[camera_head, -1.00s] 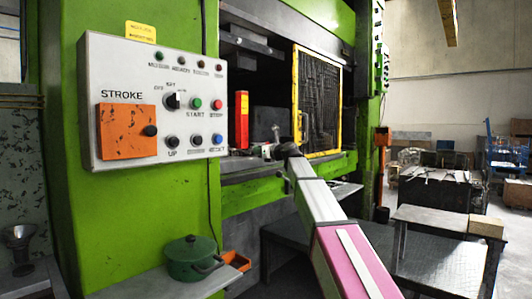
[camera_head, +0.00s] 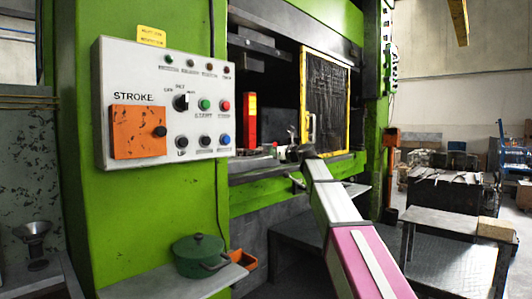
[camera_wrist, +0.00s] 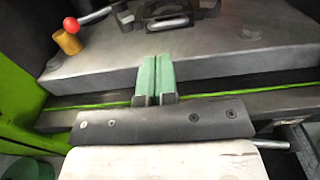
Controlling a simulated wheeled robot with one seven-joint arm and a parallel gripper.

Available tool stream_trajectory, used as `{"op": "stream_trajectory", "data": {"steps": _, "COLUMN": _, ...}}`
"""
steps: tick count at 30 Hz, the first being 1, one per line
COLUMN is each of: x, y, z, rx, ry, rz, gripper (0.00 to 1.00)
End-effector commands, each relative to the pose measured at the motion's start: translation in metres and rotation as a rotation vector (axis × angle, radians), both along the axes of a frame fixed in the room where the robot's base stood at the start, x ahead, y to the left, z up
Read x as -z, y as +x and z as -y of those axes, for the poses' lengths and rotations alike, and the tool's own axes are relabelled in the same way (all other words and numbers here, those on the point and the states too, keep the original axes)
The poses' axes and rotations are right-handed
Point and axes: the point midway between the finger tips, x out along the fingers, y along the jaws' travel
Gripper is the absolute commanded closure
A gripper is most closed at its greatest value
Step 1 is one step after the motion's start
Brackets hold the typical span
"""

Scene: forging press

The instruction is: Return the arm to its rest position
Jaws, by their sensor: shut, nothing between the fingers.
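My gripper (camera_wrist: 155,70) shows in the wrist view as two green fingers pressed together, with nothing between them. The fingers are in front of the flat grey press bed (camera_wrist: 215,58); I cannot tell whether they touch it. In the head view my pink and white arm reaches from the lower right up to the front of the press opening. The fingers are too small there to make out clearly. A yellow-framed mesh guard (camera_head: 325,100) stands just behind and right of the arm's end.
A control panel (camera_head: 168,100) is on the green press (camera_head: 80,215) at the left. A green pot (camera_head: 199,256) sits on a shelf below it. A red ball-ended handle (camera_wrist: 71,25) is at the wrist view's upper left. A grey table (camera_head: 450,222) stands right of my arm.

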Motion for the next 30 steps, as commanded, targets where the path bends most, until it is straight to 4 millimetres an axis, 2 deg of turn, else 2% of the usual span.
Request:
{"op": "stream_trajectory", "data": {"steps": 1, "x": 0.001, "y": -0.011, "z": 0.011, "rx": 0.002, "ry": 0.001, "rz": 0.001, "gripper": 1.0}}
{"op": "stream_trajectory", "data": {"steps": 6, "x": 0.001, "y": -0.029, "z": 0.035, "rx": 0.001, "ry": 0.001, "rz": 0.0, "gripper": 1.0}}
{"op": "stream_trajectory", "data": {"steps": 14, "x": 0.002, "y": -0.042, "z": 0.055, "rx": 0.001, "ry": -0.001, "rz": 0.0, "gripper": 1.0}}
{"op": "stream_trajectory", "data": {"steps": 17, "x": 0.015, "y": -0.044, "z": 0.058, "rx": 0.003, "ry": -0.038, "rz": 0.012, "gripper": 1.0}}
{"op": "stream_trajectory", "data": {"steps": 20, "x": 0.05, "y": -0.046, "z": 0.062, "rx": 0.007, "ry": -0.141, "rz": 0.045, "gripper": 1.0}}
{"op": "stream_trajectory", "data": {"steps": 26, "x": 0.161, "y": -0.059, "z": 0.079, "rx": -0.029, "ry": -0.489, "rz": 0.156, "gripper": 1.0}}
{"op": "stream_trajectory", "data": {"steps": 30, "x": 0.239, "y": -0.075, "z": 0.095, "rx": -0.101, "ry": -0.74, "rz": 0.235, "gripper": 1.0}}
